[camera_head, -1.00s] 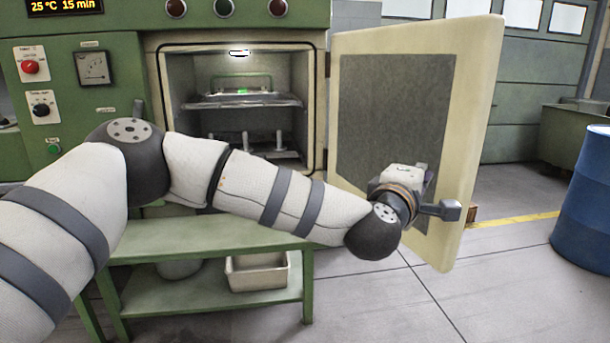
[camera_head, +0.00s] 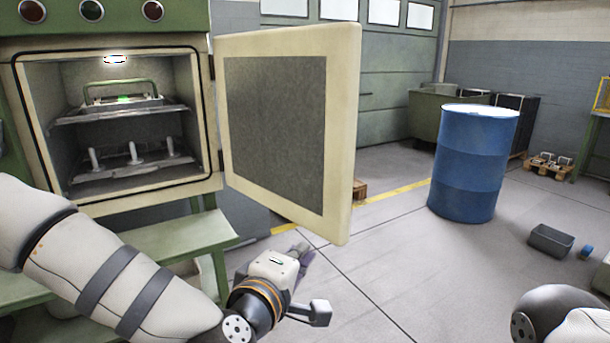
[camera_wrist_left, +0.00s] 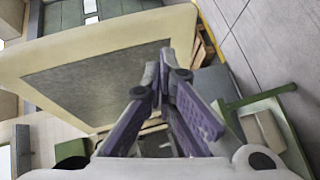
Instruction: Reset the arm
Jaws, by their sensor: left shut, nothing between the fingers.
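My left arm comes in from the left in the head view. My left gripper (camera_head: 302,252) is below the open oven door (camera_head: 285,120), apart from it as far as I can tell. In the left wrist view the purple fingers of the left gripper (camera_wrist_left: 165,62) meet at their tips with nothing between them. The door also shows there (camera_wrist_left: 100,65), beyond the fingers. Part of my right arm shows at the lower right of the head view; its gripper is out of frame.
The oven chamber (camera_head: 185,125) stands open, with a rack (camera_head: 75,116) holding a handled tray inside. A green bench (camera_head: 180,238) is below. A blue barrel (camera_head: 470,165) stands right of the door. A grey bin (camera_head: 550,240) lies on the floor. Open floor is between door and barrel.

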